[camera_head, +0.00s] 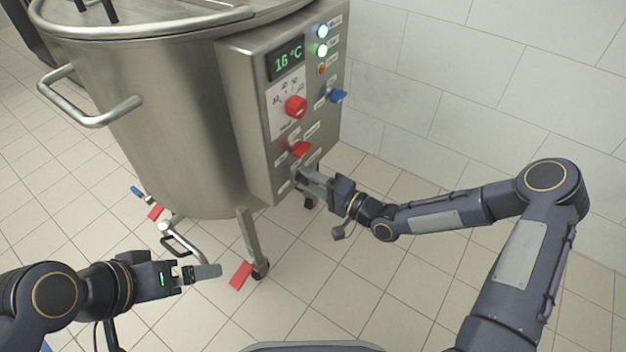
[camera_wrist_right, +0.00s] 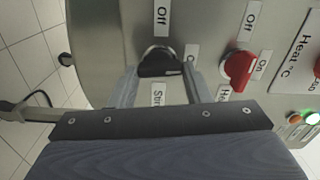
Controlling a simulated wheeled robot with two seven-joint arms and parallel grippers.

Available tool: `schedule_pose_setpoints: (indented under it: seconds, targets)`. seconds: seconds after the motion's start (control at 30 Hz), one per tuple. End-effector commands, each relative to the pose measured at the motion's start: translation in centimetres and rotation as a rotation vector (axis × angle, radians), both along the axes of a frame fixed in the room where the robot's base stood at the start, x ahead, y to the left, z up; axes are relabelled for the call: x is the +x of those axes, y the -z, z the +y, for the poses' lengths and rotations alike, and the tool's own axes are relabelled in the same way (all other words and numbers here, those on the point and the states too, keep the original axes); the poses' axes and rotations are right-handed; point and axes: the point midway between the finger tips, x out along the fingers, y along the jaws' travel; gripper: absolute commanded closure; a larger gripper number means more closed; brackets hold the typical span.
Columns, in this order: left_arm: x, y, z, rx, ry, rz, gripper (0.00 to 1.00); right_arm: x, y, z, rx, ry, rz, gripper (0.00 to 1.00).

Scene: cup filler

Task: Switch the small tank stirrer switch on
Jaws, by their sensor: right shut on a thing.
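The steel tank (camera_head: 165,120) has a control panel (camera_head: 245,110) on its right side. The stirrer switch (camera_wrist_right: 160,62) is a black knob with a label starting "Stir" beneath it in the right wrist view. An "Off" label is above it, and the label to its right is partly covered. My right gripper (camera_head: 305,181) is at the panel's lower edge, with its fingers on either side of the black knob, shut on it. The gripper hides the knob in the head view. My left gripper (camera_head: 207,272) is low at the left, away from the panel; its finger gap is unclear.
A red switch (camera_head: 301,149) sits just above the right gripper on the panel. Higher are a red dial (camera_head: 296,106), a blue switch (camera_head: 338,96), indicator lights and a display reading 16 °C. A tiled wall (camera_head: 480,80) stands close behind at right.

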Motion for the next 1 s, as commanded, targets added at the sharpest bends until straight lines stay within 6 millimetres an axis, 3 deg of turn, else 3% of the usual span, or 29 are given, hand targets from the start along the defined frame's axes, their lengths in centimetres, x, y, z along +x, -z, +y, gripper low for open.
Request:
schedule_pose_setpoints:
  seconds: [0.33,0.87,0.9,1.0]
  targets:
    - [0.0,-0.09,0.0,0.0,0.0,0.0,0.0,0.02,0.07,-0.05,0.075,0.001,0.104,0.79]
    - [0.0,-0.09,0.01,0.0,0.0,0.0,0.0,0.01,0.12,-0.06,0.088,0.002,0.122,0.79]
    - [0.0,-0.09,0.01,0.0,0.0,0.0,0.0,0.01,0.12,-0.06,0.087,0.001,0.122,0.51]
    - [0.0,-0.09,0.01,0.0,0.0,0.0,0.0,0.01,0.11,-0.04,0.087,0.001,0.121,0.38]
